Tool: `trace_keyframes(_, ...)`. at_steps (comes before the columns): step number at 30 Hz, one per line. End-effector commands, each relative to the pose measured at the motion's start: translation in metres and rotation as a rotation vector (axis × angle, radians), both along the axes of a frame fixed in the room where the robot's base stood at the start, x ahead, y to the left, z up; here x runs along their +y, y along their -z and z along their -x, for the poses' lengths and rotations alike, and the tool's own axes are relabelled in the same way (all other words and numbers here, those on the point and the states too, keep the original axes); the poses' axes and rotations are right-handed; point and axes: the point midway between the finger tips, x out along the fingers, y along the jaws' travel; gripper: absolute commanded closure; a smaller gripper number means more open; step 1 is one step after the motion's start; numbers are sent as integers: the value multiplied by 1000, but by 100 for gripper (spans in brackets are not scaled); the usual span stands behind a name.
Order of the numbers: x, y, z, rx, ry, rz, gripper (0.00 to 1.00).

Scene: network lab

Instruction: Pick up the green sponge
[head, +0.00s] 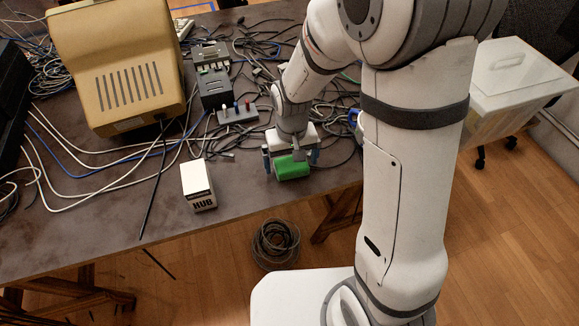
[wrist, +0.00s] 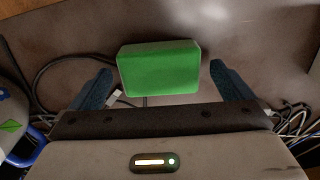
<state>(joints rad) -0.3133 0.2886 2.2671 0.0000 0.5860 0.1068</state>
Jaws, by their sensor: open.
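The green sponge (head: 291,167) is a small green block near the front edge of the table in the head view. In the wrist view the sponge (wrist: 159,68) lies between the fingertips, with a gap on each side. My gripper (head: 290,160) is open over the sponge, one finger to its left and one to its right. In the wrist view my gripper (wrist: 158,84) shows two dark blue fingers that do not touch the sponge. The sponge's far side is partly hidden by my gripper in the head view.
A white HUB box (head: 198,185) stands left of my gripper. A beige monitor (head: 117,68) is at the back left.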

Motion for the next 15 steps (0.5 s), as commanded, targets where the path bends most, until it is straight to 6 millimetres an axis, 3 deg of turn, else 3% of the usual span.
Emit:
trace_keyframes(3,0,13,1,2,0,0,0)
trace_keyframes(11,0,14,1,0,-1,0,0)
trace_keyframes(15,0,14,0,0,-1,0,11)
